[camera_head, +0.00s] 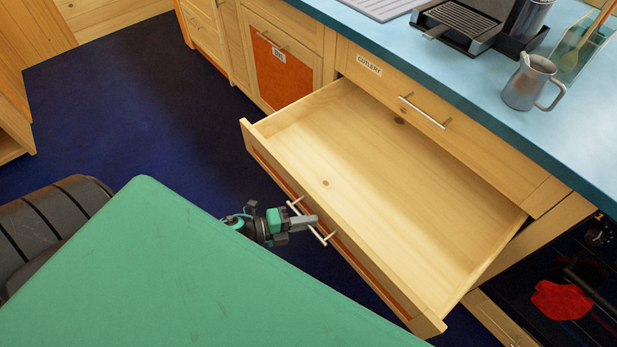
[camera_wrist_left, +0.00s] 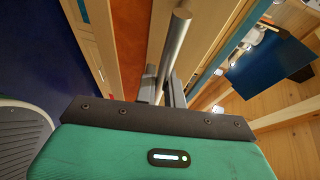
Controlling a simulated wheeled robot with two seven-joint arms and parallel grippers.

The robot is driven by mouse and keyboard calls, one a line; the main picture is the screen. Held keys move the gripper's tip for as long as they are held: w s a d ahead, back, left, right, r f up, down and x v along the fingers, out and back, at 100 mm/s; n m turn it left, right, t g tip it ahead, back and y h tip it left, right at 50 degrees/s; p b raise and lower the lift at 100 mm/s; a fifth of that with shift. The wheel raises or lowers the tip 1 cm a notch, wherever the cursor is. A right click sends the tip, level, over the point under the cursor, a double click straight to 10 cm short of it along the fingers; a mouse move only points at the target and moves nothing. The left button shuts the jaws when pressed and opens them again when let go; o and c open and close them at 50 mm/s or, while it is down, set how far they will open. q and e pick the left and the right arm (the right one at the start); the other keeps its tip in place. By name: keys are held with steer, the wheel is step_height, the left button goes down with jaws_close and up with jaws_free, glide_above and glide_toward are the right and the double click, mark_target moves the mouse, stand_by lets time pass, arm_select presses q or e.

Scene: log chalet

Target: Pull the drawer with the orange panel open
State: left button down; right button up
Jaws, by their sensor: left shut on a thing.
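The drawer with the orange panel (camera_head: 345,250) is pulled far out from the cabinet, and its bare wooden inside (camera_head: 385,185) is empty. Its orange front faces away from the counter and shows only as a narrow strip. My left gripper (camera_head: 305,221) is shut on the drawer's metal bar handle (camera_head: 324,237), near the middle of the front. In the left wrist view the handle (camera_wrist_left: 177,40) runs up from between the fingers (camera_wrist_left: 165,92), beside the orange panel (camera_wrist_left: 103,35). My right gripper is not in view.
A closed drawer labelled cutlery (camera_head: 400,98) sits above the open one. A blue counter (camera_head: 450,75) holds a metal jug (camera_head: 530,84) and a coffee machine (camera_head: 465,25). A red item (camera_head: 562,300) lies at the right. Dark blue floor (camera_head: 130,100) is clear at the left.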

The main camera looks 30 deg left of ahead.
arm_select(q)
steer(key=c, duration=1.5)
jaws_free()
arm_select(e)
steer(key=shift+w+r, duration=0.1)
arm_select(q)
steer(key=v, duration=1.3)
steer(key=shift+s+a+r, duration=0.15)
steer(key=shift+s+a, duration=0.1)
steer(key=shift+a, duration=0.05)
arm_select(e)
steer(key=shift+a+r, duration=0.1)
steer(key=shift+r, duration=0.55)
